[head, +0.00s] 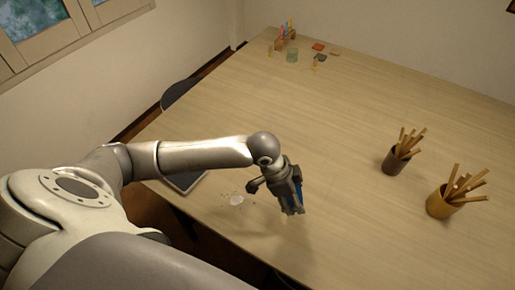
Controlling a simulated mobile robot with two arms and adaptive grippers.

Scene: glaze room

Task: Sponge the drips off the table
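A whitish wet-looking patch (236,200) with small dark specks around it lies on the wooden table (330,130), near the front edge. My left gripper (283,198) hangs over the table just right of the patch, pointing down and apart from it. One dark finger part juts left toward the patch. A blue strip (298,188) shows at the gripper's right side; I cannot tell whether it is a sponge or part of the gripper. The fingertips are too small and dark to read. No separate sponge is clearly seen. My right gripper is not in view.
A brown cup (391,165) and a yellow cup (437,206) of wooden sticks stand at the right. A grey flat thing (187,184) is partly hidden behind my arm. Small coloured items and a glass jar (292,55) sit at the far end. The table's middle is clear.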

